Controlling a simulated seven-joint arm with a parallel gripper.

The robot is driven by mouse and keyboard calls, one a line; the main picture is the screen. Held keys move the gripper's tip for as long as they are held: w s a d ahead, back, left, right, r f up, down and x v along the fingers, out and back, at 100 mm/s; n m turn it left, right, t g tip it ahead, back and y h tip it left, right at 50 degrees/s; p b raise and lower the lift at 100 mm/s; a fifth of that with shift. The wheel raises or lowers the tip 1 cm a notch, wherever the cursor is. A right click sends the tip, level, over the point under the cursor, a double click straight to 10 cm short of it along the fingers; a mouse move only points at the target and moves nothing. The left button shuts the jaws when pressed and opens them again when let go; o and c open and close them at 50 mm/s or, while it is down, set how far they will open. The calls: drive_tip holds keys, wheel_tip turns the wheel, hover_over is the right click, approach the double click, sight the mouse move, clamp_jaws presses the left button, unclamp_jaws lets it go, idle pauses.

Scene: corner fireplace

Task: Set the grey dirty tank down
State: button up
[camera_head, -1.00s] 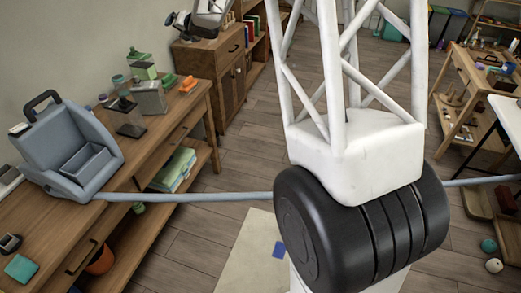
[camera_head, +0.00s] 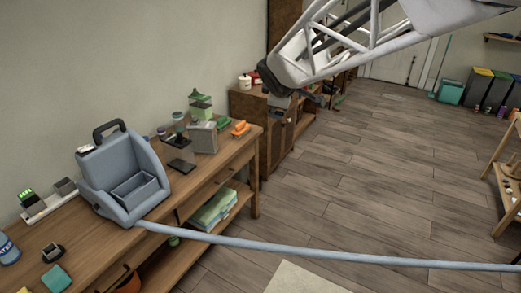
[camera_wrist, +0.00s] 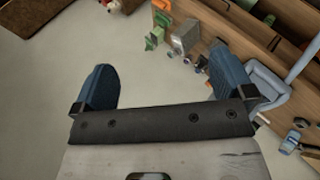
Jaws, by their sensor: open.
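A grey box-shaped tank (camera_head: 202,137) stands upright on the wooden workbench, right of the blue-grey cleaning machine (camera_head: 88,165). In the wrist view the grey tank (camera_wrist: 185,37) is near the top, beyond the fingers and apart from them. My gripper (camera_wrist: 160,85) is open, its two blue fingers wide apart with only bare surface showing between them. In the head view my arm reaches across the top; I cannot clearly make out the fingers there. The machine (camera_wrist: 264,88) is partly hidden behind the right finger in the wrist view.
On the workbench (camera_head: 90,247), a green-topped container (camera_head: 200,106), a dark flat piece (camera_head: 182,165) and an orange item (camera_head: 241,128) surround the tank. A light-blue hose (camera_head: 330,254) stretches from the machine across the foreground. The floor (camera_head: 380,170) to the right is open.

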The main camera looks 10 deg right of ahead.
drive_tip(key=s+a+f+m+g, duration=0.1)
drive_tip(key=s+m, duration=0.3)
drive_tip(key=s, duration=0.7)
drive_tip(key=s+a+f+m+g+y, duration=0.1)
drive_tip(key=s+a+f+m+g, duration=0.1)
drive_tip(key=s, duration=0.9)
drive_tip(key=s+a+f+m+g+y, duration=0.1)
drive_tip(key=s+f+m, duration=0.4)
drive_tip(key=s, duration=0.6)
drive_tip(key=a+m+g, duration=0.1)
drive_tip(key=g, duration=0.1)
drive_tip(key=shift+s+f+m+g, duration=0.25)
drive_tip(key=shift+s+m+g, duration=0.1)
drive_tip(key=shift+m+g, duration=0.05)
